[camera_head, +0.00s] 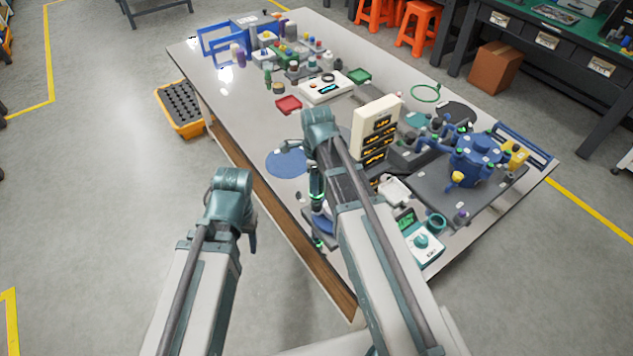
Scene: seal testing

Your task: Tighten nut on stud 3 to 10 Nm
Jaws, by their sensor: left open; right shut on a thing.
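A blue flanged fixture (476,150) with several studs or knobs stands on a dark plate (425,183) at the right of the bench. Which one is stud 3, and its nut, I cannot tell at this size. My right gripper (316,163) is over the front part of the bench, left of the fixture and apart from it. It is shut on a slim dark upright tool (317,190) with green lights; the arm hides part of the grip. My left gripper (252,238) is open and empty, in front of the bench's front edge.
A cream block with dark labelled slots (376,117) stands between my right arm and the fixture. A white-and-teal device with a dial (424,243) is at the near edge. A blue round mat (287,163) lies left of the tool. The floor at left is clear beyond a yellow bin (167,120).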

